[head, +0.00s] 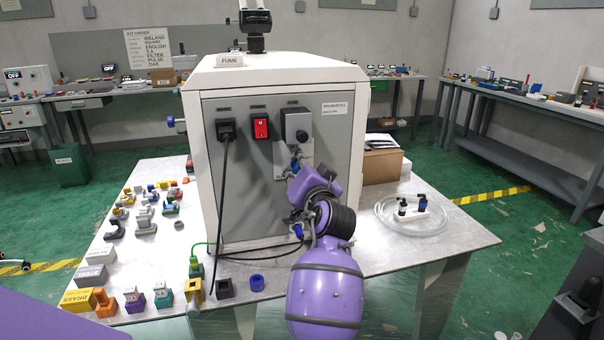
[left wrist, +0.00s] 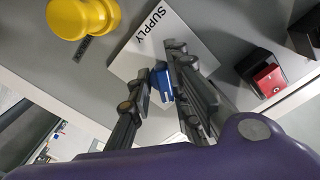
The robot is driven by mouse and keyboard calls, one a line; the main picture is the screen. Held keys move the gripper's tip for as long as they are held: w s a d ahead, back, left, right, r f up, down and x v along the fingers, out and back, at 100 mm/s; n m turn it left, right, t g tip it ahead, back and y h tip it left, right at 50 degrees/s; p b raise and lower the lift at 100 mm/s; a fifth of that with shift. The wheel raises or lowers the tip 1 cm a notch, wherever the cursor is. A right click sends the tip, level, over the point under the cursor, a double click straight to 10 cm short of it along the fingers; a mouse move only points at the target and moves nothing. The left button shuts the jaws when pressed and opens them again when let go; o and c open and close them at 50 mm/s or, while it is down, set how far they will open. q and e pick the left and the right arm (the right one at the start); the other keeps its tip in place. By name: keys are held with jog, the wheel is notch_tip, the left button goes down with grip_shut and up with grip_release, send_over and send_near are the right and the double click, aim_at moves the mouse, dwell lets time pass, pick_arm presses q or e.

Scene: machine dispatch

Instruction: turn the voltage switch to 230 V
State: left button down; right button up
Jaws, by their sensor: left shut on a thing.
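The grey machine panel (head: 262,190) faces me in the head view, with a pale plate (head: 279,156) on its right half. In the left wrist view this plate, marked SUPPLY (left wrist: 150,30), carries a small blue switch (left wrist: 163,88). My left gripper (head: 297,166) reaches up to the plate from below. In the left wrist view its fingers (left wrist: 158,76) are on either side of the blue switch and shut on it. The fingers hide part of the switch and plate, and I cannot read any voltage mark. My right gripper is not in view.
Above the plate is a grey box with a dark knob (head: 298,126). A red rocker switch (head: 261,127) and a plugged black cable (head: 226,130) are to its left. A yellow knob (left wrist: 84,16) is near the plate. Several small parts cover the table's left side; a coiled hose (head: 383,212) lies right.

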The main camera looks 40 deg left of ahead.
pick_arm(q)
jog(key=n+b, duration=0.1)
jog(key=n, duration=0.1)
jog(key=n+b, duration=0.1)
jog(key=n, duration=0.1)
jog(key=shift+s+a+r, duration=0.15)
jog(key=shift+r, duration=0.2)
jog(key=shift+a+n+b, duration=0.1)
jog(key=shift+n+b, duration=0.5)
jog(key=shift+n, duration=0.9)
jog(key=shift+f, duration=0.15)
jog(key=c, duration=1.9)
grip_release()
jog(key=shift+s, duration=0.1)
jog(key=shift+o, duration=0.5)
jog(key=shift+s+a, duration=0.1)
jog(key=shift+s, duration=0.05)
